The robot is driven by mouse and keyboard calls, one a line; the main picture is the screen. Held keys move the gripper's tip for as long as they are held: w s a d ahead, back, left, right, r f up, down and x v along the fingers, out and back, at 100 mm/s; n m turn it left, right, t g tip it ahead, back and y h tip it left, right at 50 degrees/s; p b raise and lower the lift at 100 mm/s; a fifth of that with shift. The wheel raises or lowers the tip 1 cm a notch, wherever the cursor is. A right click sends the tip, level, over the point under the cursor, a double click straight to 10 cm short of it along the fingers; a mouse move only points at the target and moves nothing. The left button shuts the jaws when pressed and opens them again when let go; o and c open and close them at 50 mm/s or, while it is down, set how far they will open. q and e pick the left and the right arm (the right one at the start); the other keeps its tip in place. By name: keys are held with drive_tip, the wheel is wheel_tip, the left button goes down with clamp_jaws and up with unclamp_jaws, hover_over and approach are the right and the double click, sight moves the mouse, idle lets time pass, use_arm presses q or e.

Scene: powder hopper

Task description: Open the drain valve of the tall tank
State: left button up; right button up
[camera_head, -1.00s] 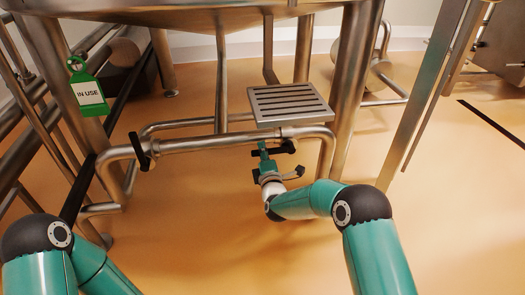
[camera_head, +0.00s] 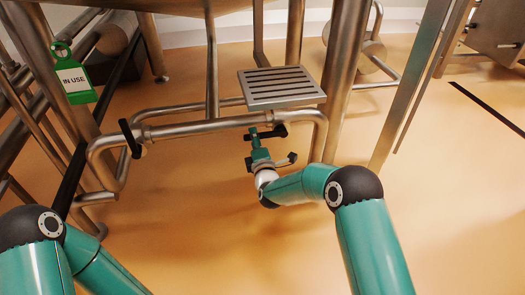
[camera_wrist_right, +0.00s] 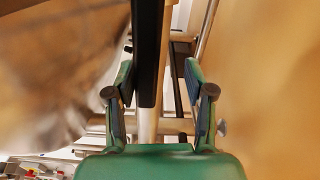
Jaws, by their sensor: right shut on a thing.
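The underside of the tall tank (camera_head: 185,5) shows at the top edge of the head view. A steel pipe (camera_head: 200,129) runs level below it and bends down at both ends. A black valve handle (camera_head: 272,132) sits at the pipe's right part, lying roughly along it. My right gripper (camera_head: 259,140) is at this handle, coming from below. In the right wrist view the dark handle (camera_wrist_right: 147,55) lies between the fingers of my right gripper (camera_wrist_right: 160,95); the exact contact is hard to see. My left gripper is out of view; only its arm shows at lower left.
Another black handle (camera_head: 130,138) stands across the pipe's left part. A slotted steel step (camera_head: 281,101) is just above the right handle. Tank legs (camera_head: 350,70) and side pipes surround the spot. A green IN USE tag (camera_head: 73,77) hangs at left. The orange floor in front is clear.

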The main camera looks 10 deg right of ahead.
drive_tip(key=s+d, duration=0.1)
drive_tip(key=s, duration=1)
drive_tip(key=shift+s, duration=0.3)
drive_tip(key=shift+f, duration=0.1)
drive_tip(key=s+d+f+m+g+h, duration=0.1)
drive_tip(key=s+d+f+m+g, duration=0.2)
drive_tip(key=d+f, duration=0.6)
drive_tip(key=s+f+m+g, duration=0.4)
drive_tip(key=s+f+g, duration=0.1)
drive_tip(key=s+f, duration=0.35)
drive_tip(key=s+a+f+m+g+y, duration=0.1)
drive_tip(key=s+a+f+m+g, duration=0.15)
drive_tip(key=s+m, duration=0.4)
drive_tip(key=s+a+f+m+g+y, duration=0.15)
drive_tip(key=s+m+g, duration=0.25)
drive_tip(key=s, duration=0.5)
drive_tip(key=s+a+f+m+g+y, duration=0.1)
drive_tip(key=s+f+m+g, duration=0.2)
drive_tip(key=s+m, duration=0.3)
wheel_tip(320, 180, up, 38)
drive_tip(key=n+p, duration=0.1)
drive_tip(key=p, duration=3.7)
drive_tip(key=shift+s+a+r+p, duration=0.15)
drive_tip(key=shift+s+r+p, duration=0.1)
drive_tip(key=shift+s+p, duration=0.15)
